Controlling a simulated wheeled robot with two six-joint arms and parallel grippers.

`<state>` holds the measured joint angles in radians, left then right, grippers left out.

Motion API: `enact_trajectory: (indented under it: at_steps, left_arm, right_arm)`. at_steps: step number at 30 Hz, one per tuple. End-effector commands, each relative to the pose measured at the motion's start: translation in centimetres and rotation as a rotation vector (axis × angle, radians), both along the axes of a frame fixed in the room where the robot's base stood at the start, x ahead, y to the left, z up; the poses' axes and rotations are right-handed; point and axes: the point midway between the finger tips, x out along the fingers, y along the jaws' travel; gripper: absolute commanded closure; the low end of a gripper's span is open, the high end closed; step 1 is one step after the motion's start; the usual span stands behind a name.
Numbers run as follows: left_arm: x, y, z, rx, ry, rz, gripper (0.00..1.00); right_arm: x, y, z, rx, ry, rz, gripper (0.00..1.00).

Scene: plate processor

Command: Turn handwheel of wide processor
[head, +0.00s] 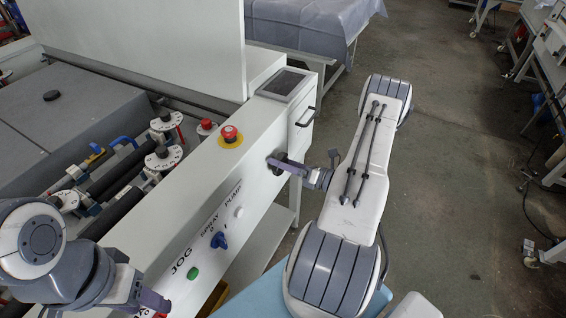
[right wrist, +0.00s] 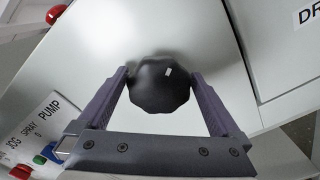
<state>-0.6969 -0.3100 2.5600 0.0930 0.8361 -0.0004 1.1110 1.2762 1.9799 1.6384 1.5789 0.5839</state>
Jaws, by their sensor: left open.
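The wide processor (head: 175,215) is a long white machine with open rollers on the left side of the head view. Its handwheel is a dark round knob on the side panel, mostly hidden by my right gripper (head: 283,163) in the head view. In the right wrist view the handwheel (right wrist: 158,88) is black and faceted with a small white mark. The purple fingers of my right gripper (right wrist: 159,85) lie on both sides of it, with no clear gap. My left gripper (head: 128,262) is open and empty over the machine's near left part.
A red emergency button (head: 230,134) on a yellow base and a dark screen (head: 285,84) sit on top of the panel. A blue switch (head: 218,240) and a green JOG button (head: 192,273) are nearby. Open floor lies to the right.

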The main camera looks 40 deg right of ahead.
Motion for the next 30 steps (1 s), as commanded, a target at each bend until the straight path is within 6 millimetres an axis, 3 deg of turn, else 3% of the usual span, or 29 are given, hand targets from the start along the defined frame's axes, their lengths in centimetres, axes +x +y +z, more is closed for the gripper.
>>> enact_trajectory:
  at_steps: [7, 21, 30]
  left_arm:
    - [0.0, 0.0, -0.5, 0.0, 0.0, 0.0, 0.5]
    - [0.0, 0.0, -2.9, 0.0, 0.0, 0.0, 0.5]
    - [0.0, 0.0, -3.0, 0.0, 0.0, 0.0, 0.5]
  right_arm:
    - [-1.1, -0.6, -0.2, -0.001, 0.0, -0.005, 0.0]
    - [-8.8, -3.7, -0.2, -0.001, -0.001, -0.004, 0.0]
    - [-9.7, -4.0, 0.0, 0.0, 0.001, 0.001, 0.0]
